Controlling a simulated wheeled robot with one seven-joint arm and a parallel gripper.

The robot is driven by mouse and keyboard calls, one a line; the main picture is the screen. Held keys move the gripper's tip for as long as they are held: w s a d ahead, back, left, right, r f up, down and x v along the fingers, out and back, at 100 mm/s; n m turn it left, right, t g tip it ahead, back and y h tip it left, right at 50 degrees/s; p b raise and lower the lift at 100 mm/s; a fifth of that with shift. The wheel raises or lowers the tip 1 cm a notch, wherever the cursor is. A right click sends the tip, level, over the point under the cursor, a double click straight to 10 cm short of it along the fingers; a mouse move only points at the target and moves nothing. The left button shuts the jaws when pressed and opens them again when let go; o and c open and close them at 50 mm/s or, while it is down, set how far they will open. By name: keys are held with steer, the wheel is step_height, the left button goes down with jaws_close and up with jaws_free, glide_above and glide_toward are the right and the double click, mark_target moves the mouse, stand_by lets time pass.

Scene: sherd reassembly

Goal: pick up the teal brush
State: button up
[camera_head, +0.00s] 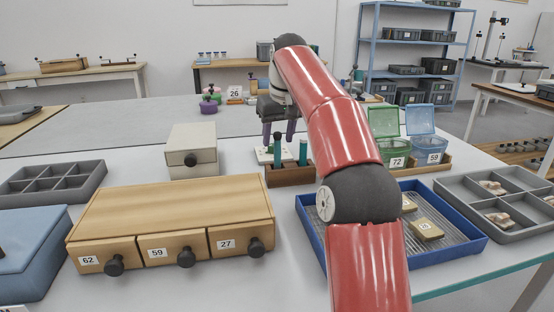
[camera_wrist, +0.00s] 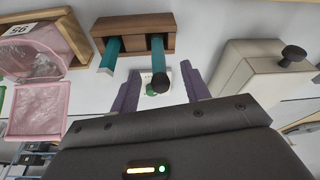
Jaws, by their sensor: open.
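Two teal handles stand upright in a brown wooden block (camera_head: 290,177), a left one (camera_head: 277,150) and a right one (camera_head: 303,152) in the head view. I cannot tell which is the teal brush. In the wrist view the block (camera_wrist: 140,22) is at the top, with one handle (camera_wrist: 157,62) between the lines of my fingers and the other (camera_wrist: 109,54) outside them to the left. My gripper (camera_head: 278,142) has its purple fingers apart and empty, close to the left handle; it also shows in the wrist view (camera_wrist: 160,70). The handles' lower ends are hidden in the block.
A white plate with a green part (camera_wrist: 149,90) lies by the block. A cream drawer box (camera_head: 193,158) stands left, a wooden drawer cabinet (camera_head: 170,205) in front. A blue tray (camera_head: 462,233) and lidded green and blue bins (camera_head: 390,150) are at right.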

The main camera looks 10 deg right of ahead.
mark_target(277, 150)
steer(key=b+x, duration=0.1)
steer(key=x, duration=0.4)
steer(key=shift+f+b, duration=0.2)
steer(key=shift+b, duration=0.1)
jaws_close()
